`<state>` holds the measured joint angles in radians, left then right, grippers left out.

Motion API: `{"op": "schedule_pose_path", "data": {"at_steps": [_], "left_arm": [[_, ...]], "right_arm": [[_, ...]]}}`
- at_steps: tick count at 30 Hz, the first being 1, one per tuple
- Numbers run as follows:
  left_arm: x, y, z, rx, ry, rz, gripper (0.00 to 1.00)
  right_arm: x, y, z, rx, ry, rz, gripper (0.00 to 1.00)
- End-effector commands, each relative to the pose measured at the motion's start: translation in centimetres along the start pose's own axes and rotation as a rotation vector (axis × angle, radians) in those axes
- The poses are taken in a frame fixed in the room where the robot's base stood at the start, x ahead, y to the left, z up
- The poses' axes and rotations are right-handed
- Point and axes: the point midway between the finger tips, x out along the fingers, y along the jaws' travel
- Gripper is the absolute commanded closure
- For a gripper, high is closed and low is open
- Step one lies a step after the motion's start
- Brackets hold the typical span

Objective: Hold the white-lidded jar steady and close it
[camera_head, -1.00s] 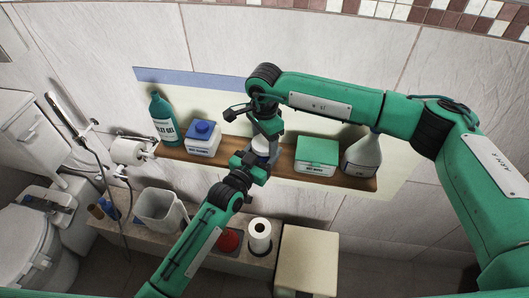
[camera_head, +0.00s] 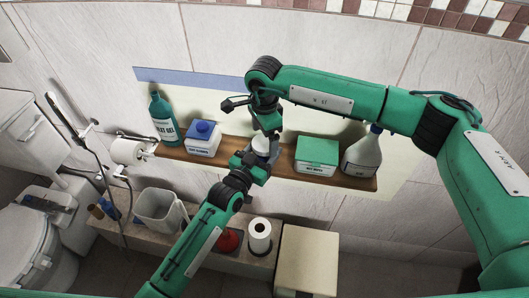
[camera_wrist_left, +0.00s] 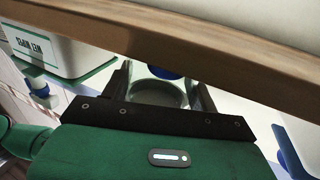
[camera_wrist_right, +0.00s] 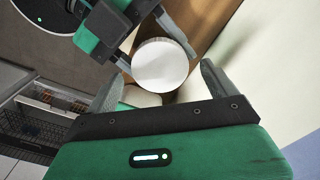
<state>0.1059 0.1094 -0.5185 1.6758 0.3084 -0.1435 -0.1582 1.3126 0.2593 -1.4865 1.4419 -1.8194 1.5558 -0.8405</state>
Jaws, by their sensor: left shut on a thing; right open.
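The white-lidded jar (camera_head: 261,147) stands upright at the middle of the wooden shelf, partly hidden by my grippers. My left gripper (camera_head: 257,160) is shut on the jar's body from the front. My right gripper (camera_head: 267,131) is open just above the jar. In the right wrist view the round white lid (camera_wrist_right: 160,65) lies between and beyond the open fingers, apparently touching neither. How tightly the lid sits cannot be seen.
On the shelf (camera_head: 230,157), a blue-lidded box (camera_head: 203,141) and a green bottle (camera_head: 162,122) stand left; a green-lidded box (camera_head: 316,156) and spray bottle (camera_head: 362,156) stand right. A ledge below holds a bin (camera_head: 160,210) and paper roll (camera_head: 260,235).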

Motion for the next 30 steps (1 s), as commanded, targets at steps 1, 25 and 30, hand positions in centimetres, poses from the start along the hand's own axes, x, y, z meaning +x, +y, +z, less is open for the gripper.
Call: {"op": "schedule_pose_path", "data": {"at_steps": [1,25,30], "left_arm": [[0.0,0.0,0.0,0.0,-0.001,0.0,1.0],[0.0,0.0,0.0,0.0,0.0,0.0,1.0],[0.0,0.0,0.0,0.0,0.0,0.0,0.2]], "right_arm": [[-1.1,-0.1,0.0,0.0,0.0,-0.005,0.11],[-10.3,0.0,0.0,0.0,0.0,-0.001,0.11],[-10.3,0.0,0.0,0.0,-0.001,-0.001,0.11]]}}
